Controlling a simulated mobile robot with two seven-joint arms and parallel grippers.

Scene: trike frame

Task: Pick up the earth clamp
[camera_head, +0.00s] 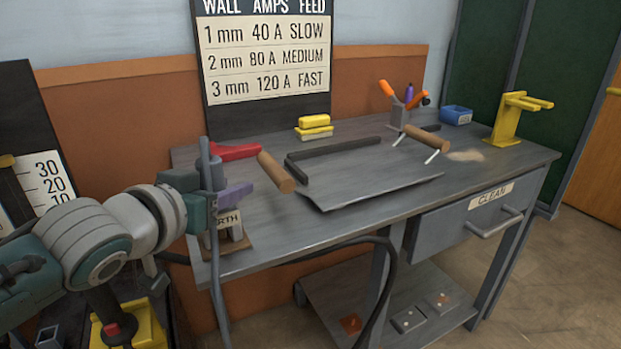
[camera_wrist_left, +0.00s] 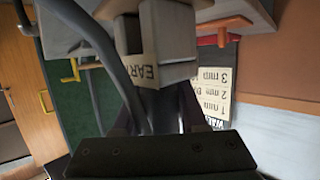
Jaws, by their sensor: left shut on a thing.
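My left gripper (camera_head: 226,200) is at the left end of the workbench, beside and just above a small stand with an EARTH label (camera_head: 224,221). It is shut on the earth clamp (camera_wrist_left: 163,106), which is mostly hidden between the dark fingers. A grey cable (camera_head: 216,285) rises past the gripper and hangs down over the bench's left edge; it also shows in the left wrist view (camera_wrist_left: 95,50). The labelled stand is close in front of the fingers in the left wrist view (camera_wrist_left: 150,72). I cannot tell whether the clamp touches it. My right gripper is not in view.
The workbench (camera_head: 290,228) holds a red tool with a wooden handle (camera_head: 277,172) close behind the gripper. A grey plate (camera_head: 375,190), yellow blocks (camera_head: 314,127), a blue box (camera_head: 456,115) and a yellow stand (camera_head: 509,122) are further right. A wall chart (camera_head: 265,60) stands behind.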

